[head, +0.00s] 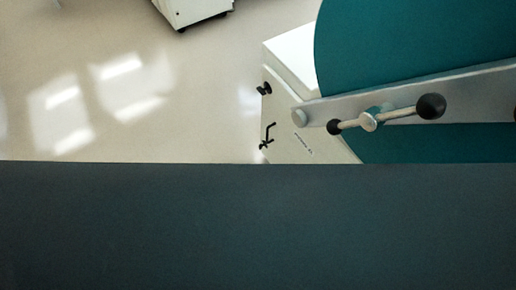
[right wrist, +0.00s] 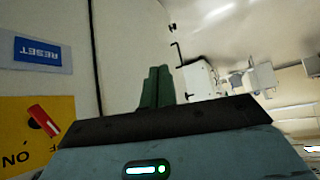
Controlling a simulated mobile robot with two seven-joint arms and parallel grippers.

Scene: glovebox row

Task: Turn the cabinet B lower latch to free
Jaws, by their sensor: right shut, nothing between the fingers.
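In the head view a white cabinet (head: 290,58) has a round teal door (head: 420,40) crossed by a grey bar. A lever (head: 395,112) with black ball ends is mounted on the bar. Two small black fittings, an upper one (head: 264,88) and a lower one (head: 268,136), sit on the cabinet's left edge. I cannot tell whether either is the cabinet B lower latch; the cabinet label is too small to read. My right gripper (right wrist: 156,72) shows in the right wrist view, its green fingers shut together and empty. My left gripper is not in view.
In the right wrist view a red switch handle (right wrist: 44,121) stands on a yellow plate (right wrist: 22,112), beside a blue RESET label (right wrist: 38,51). White cabinets (right wrist: 200,80) stand beyond. A dark surface fills the lower head view. Pale floor (head: 150,60) at upper left is mostly clear.

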